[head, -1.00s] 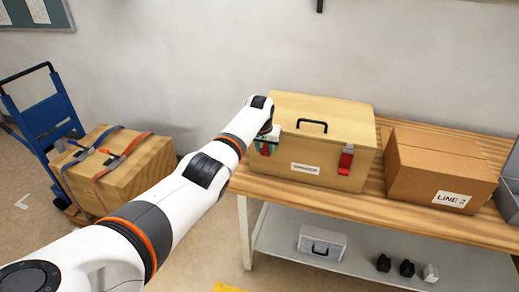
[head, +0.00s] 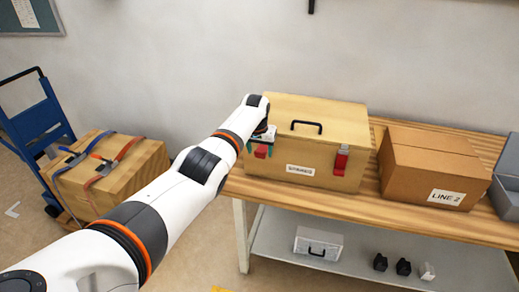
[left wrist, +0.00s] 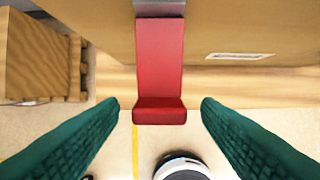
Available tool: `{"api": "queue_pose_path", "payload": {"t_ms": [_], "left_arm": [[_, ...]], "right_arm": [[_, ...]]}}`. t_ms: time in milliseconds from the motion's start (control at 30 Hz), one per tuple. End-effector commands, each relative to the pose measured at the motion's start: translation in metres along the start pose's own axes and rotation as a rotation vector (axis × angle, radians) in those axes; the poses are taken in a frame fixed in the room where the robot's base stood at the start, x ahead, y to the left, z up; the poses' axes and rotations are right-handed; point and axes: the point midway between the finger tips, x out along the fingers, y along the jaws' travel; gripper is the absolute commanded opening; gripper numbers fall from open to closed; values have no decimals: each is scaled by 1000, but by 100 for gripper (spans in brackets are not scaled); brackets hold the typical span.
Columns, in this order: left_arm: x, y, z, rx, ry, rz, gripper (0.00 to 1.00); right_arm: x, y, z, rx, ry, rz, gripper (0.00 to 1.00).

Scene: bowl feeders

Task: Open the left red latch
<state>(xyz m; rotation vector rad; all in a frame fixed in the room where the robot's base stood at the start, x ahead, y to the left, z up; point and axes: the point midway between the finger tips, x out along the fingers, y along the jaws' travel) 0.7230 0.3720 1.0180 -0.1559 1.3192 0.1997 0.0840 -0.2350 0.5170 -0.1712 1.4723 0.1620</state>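A wooden case (head: 285,165) with a black handle stands on the workbench. Its left red latch (head: 262,151) is on the front face, partly hidden by my left gripper (head: 261,150) in the head view. In the left wrist view, the left red latch (left wrist: 160,75) hangs down from a grey metal piece, its lipped lower end between the two green fingers. My left gripper (left wrist: 160,108) is open, with a gap on each side of the latch. The right red latch (head: 340,163) lies flat against the case front. My right gripper is not in view.
A cardboard box (head: 425,168) marked LINE 2 stands right of the case, with a grey bin (head: 508,180) beyond it. A lower shelf (head: 350,262) holds a small white case (head: 319,243). A blue hand truck (head: 40,130) with a strapped wooden crate (head: 135,180) is at left.

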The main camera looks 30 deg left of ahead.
Motion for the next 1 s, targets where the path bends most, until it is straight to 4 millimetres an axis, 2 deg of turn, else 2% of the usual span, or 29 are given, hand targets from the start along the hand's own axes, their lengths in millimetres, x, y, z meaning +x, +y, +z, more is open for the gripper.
{"api": "queue_pose_path", "payload": {"t_ms": [167, 367, 467, 800, 1000], "left_arm": [[-2, 0, 0, 0, -1, 0, 58], [-18, 0, 1, 0, -3, -1, 58], [-33, 1, 1, 0, -4, 1, 58], [-96, 0, 1, 0, -4, 0, 58], [-116, 0, 0, 0, -1, 0, 58]], "right_arm": [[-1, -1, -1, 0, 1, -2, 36], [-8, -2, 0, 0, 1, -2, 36], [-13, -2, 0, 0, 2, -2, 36], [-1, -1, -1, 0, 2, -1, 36], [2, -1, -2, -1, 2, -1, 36]]}}
